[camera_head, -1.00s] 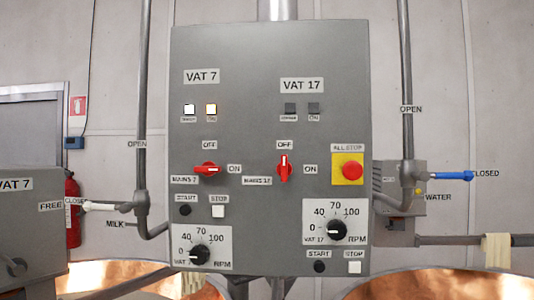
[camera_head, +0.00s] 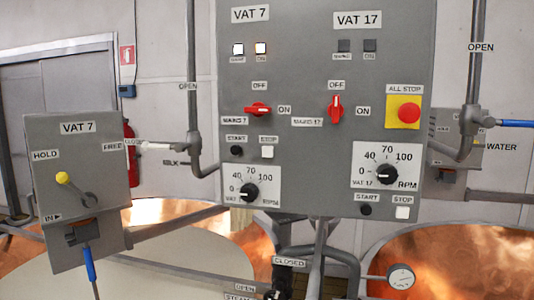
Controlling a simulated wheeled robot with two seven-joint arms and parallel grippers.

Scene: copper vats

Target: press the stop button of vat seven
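The grey control panel (camera_head: 310,130) hangs at the centre of the head view. Its left half is labelled VAT 7 (camera_head: 251,14). The vat seven speed dial (camera_head: 249,191) is just below. The red mains 7 switch (camera_head: 257,109) lies horizontal, pointing to ON. Two vat seven lamps (camera_head: 260,48) above it are lit. Neither of my grippers is in view.
The vat 17 half has its own stop button (camera_head: 402,212), red switch (camera_head: 335,106) and a red all-stop button (camera_head: 409,113). A grey VAT 7 box (camera_head: 77,185) stands at left. Pipes flank the panel. Copper vats (camera_head: 450,260) lie below.

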